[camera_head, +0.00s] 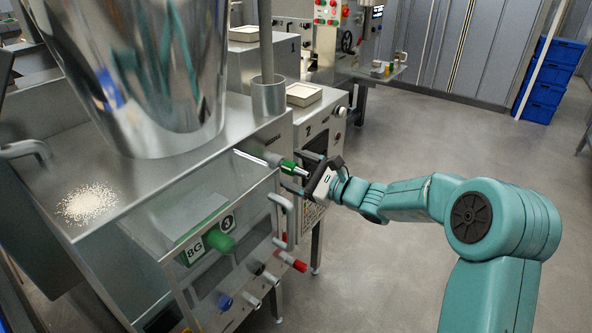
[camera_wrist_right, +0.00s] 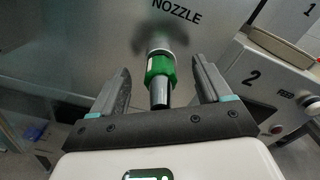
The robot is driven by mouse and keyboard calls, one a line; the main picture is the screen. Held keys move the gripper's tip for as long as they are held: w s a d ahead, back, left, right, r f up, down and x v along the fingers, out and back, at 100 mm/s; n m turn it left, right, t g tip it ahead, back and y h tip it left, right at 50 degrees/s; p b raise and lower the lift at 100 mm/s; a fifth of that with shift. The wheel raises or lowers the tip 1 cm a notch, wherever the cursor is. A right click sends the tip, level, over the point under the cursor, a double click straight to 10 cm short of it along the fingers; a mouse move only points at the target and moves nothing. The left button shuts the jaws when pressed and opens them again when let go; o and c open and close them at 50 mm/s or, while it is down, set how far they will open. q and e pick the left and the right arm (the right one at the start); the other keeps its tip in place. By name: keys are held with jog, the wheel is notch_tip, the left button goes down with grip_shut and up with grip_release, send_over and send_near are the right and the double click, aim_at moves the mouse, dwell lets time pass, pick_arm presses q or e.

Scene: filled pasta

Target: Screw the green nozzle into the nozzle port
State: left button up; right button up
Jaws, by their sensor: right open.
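The green nozzle (camera_head: 288,166) has a green collar and a metal tip. It points out from the front of the steel machine, lined up with the port area. In the right wrist view the green nozzle (camera_wrist_right: 159,70) stands between my open fingers, with a gap on each side. The nozzle port (camera_wrist_right: 160,42) shows as a dark, blurred ring behind it, under the word NOZZLE; how deep the nozzle sits cannot be told. My right gripper (camera_head: 308,172) is open around the nozzle, and shows in the wrist view (camera_wrist_right: 160,80). My left gripper is not in view.
A big steel hopper (camera_head: 150,70) stands on top, beside spilled white powder (camera_head: 88,204). A second machine marked 2 (camera_head: 322,120) stands close behind.

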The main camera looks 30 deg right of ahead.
jog(key=shift+s, duration=0.1)
dwell(0.5)
jog(key=shift+s+d+b, duration=0.3)
jog(key=shift+s+d, duration=0.05)
jog(key=shift+s, duration=0.3)
jog(key=shift+b+v, duration=0.6)
jog(key=shift+v, duration=2.05)
jog(key=shift+s, duration=0.1)
